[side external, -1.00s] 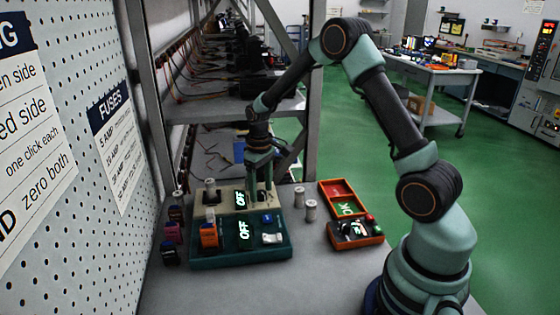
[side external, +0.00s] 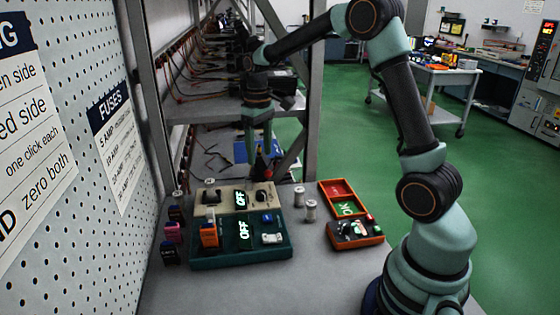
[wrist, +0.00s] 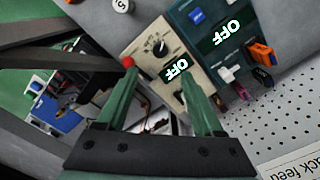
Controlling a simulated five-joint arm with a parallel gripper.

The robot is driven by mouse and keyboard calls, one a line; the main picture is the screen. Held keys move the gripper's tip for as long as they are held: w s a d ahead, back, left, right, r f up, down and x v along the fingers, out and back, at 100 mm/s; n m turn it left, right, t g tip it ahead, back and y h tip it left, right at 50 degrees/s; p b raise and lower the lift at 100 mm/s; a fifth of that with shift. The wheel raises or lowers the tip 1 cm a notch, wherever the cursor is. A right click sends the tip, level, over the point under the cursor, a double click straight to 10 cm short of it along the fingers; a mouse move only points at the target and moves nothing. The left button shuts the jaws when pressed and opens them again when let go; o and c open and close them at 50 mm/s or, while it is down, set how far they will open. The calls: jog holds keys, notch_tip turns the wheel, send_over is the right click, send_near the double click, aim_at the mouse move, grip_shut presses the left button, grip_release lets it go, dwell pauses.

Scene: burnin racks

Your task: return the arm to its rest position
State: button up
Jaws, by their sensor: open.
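My gripper (side external: 258,150) hangs pointing down above the back of the beige panel (side external: 225,207), clear of it and empty. In the wrist view my gripper's two green fingers (wrist: 158,72) are spread apart with nothing between them. The beige panel shows past the fingertips there, with a black knob (wrist: 160,47) and an "OFF" display (wrist: 175,70). The teal panel (side external: 210,262) stands in front of it and also has a lit "OFF" display (side external: 244,230).
An orange tray (side external: 372,241) with red and green compartments lies at the right. Several coloured fuses (side external: 172,233) stand at the left by the pegboard (side external: 60,220). A metal rack post (side external: 312,100) stands behind.

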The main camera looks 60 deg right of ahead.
jog(key=s+a+r+t, duration=0.2)
jog(key=s+a+r, duration=0.2)
jog(key=s+a, duration=0.2)
jog(key=s+a+r+t, duration=0.3)
jog(key=s+a+r, duration=0.1)
jog(key=s, duration=0.5)
jog(key=shift+s+a+t, duration=0.25)
jog(key=shift+a+t, duration=0.05)
jog(key=shift+a, duration=0.6)
